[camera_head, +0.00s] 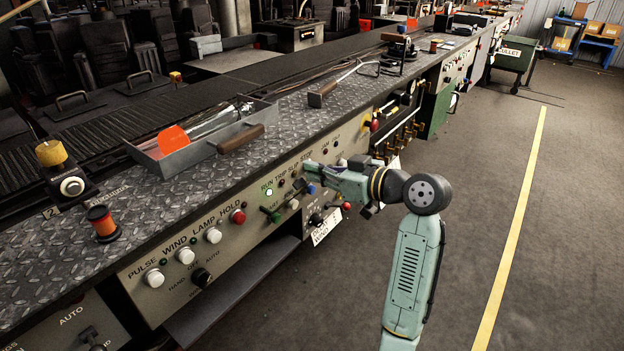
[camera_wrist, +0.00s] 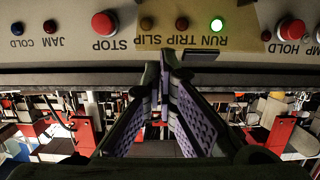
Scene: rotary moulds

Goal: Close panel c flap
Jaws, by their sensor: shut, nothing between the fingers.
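My gripper (camera_head: 302,186) is in front of the control panel (camera_head: 210,250), close to the RUN, TRIP, SLIP and STOP labels. In the wrist view my gripper (camera_wrist: 174,68) has its fingers together with nothing between them, pointing at the panel's edge; the lettering there is upside down. A dark flat ledge (camera_head: 235,298) juts out below the panel in the head view; it may be an open flap. Its right end is near my gripper and partly hidden. No marking that reads panel C is legible. I cannot tell whether my fingers touch anything.
Lit green lamp (camera_wrist: 217,25), red STOP button (camera_wrist: 105,23) and red HOLD button (camera_head: 238,216) are close to my gripper. A metal tray (camera_head: 165,172) and an orange spool (camera_head: 102,222) stand on the bench top. The floor right of my arm (camera_head: 480,190) is clear.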

